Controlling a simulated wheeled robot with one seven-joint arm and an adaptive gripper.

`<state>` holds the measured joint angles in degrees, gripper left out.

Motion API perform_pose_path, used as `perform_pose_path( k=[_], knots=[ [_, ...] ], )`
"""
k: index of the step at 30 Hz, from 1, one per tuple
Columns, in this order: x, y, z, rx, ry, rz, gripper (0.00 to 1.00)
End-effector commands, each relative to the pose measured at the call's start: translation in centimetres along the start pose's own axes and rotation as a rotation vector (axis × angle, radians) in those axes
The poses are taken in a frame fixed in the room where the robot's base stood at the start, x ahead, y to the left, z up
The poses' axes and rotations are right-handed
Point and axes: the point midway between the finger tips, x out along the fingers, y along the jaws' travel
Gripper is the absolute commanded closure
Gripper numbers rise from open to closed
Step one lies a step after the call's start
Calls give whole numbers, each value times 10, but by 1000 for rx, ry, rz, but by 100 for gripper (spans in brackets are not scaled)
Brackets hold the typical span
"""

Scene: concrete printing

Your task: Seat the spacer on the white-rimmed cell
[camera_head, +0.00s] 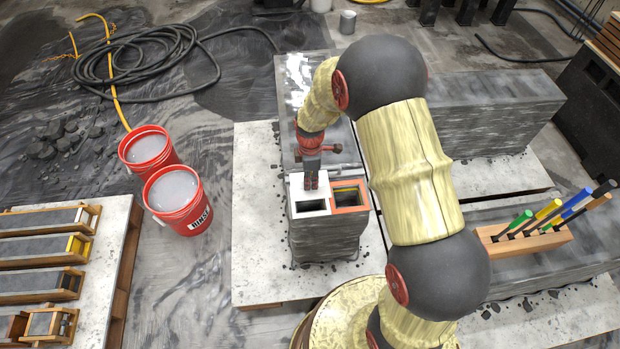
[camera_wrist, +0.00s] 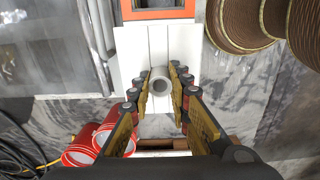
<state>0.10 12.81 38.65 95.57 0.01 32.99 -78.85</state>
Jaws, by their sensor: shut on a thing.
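My gripper (camera_wrist: 161,88) is shut on the spacer, a pale grey ring-like piece (camera_wrist: 161,73) seen end-on between the fingertips in the wrist view. In the head view my gripper (camera_head: 312,186) points down at the back part of the white-rimmed cell (camera_head: 296,207), whose dark opening shows in front of the fingers. White surface (camera_wrist: 134,55) lies behind the spacer in the wrist view. I cannot tell whether the spacer touches it. The spacer is not clearly visible in the head view, hidden by the fingers.
An orange-rimmed cell (camera_head: 350,209) adjoins on the right; its rim also shows in the wrist view (camera_wrist: 158,14). Two red buckets (camera_head: 180,205) stand left. A wooden block with colored-handled tools (camera_head: 522,243) sits right. A hose (camera_head: 130,62) lies on the floor behind.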

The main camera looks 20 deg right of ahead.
Motion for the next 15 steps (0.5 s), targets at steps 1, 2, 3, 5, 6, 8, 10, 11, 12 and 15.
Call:
perform_pose_path(
  k=[1,2,3,5,6,8,10,11,12,15],
  knots=[
    [4,0,0,0,0,0,100],
    [6,0,0,0,0,-1,100],
    [8,0,0,0,0,-1,100],
    [13,0,0,0,0,-1,100],
    [17,0,0,0,0,-1,100],
    [23,0,0,0,0,0,100],
    [31,0,0,0,0,-1,100],
    [34,-1,0,0,0,-2,100],
    [39,-1,0,0,0,-2,100],
    [49,-1,0,0,0,-2,100]
  ],
)
